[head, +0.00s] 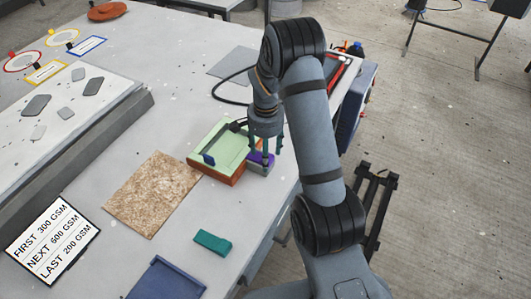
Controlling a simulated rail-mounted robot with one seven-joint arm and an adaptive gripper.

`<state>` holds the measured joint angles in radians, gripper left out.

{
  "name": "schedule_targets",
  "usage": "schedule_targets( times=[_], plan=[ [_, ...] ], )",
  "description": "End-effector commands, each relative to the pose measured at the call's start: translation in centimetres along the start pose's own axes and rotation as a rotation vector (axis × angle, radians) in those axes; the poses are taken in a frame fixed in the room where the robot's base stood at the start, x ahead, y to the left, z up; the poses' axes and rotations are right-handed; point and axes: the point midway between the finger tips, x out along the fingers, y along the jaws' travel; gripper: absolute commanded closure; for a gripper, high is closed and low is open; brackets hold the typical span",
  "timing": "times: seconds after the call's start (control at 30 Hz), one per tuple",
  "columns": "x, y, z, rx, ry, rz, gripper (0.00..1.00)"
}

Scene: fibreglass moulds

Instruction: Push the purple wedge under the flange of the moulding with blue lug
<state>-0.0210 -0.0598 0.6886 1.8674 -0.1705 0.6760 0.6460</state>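The pale green moulding (226,141) sits on an orange-brown mould (222,176) near the right edge of the table. A small blue lug (208,159) stands at its near left side. The purple wedge (256,157) is at the moulding's right side, partly hidden by my gripper. Whether it touches the flange or lies under it is unclear. A grey block (262,169) shows just below the wedge. My gripper (265,160) points down over the wedge, with its fingertips at or very close to it. The fingers are too small to tell their opening or any contact.
A teal block (212,242) and a dark blue mould (166,281) lie nearer on the table. A tan fibre mat (152,194) lies left of the moulding. A lettered sign (53,239) is at the near left. A black cable (230,98) curves behind my gripper.

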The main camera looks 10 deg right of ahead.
Motion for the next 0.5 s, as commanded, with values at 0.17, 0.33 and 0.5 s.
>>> schedule_targets(
  times=[0.17, 0.33, 0.5],
  plan=[
    [0.0, 0.0, 0.0, 0.000, 0.000, 0.000, 0.42],
    [-1.4, -0.1, -0.1, 0.001, 0.003, -0.003, 0.42],
    [-4.7, -0.1, -0.1, 0.001, 0.004, -0.004, 0.42]
  ],
)
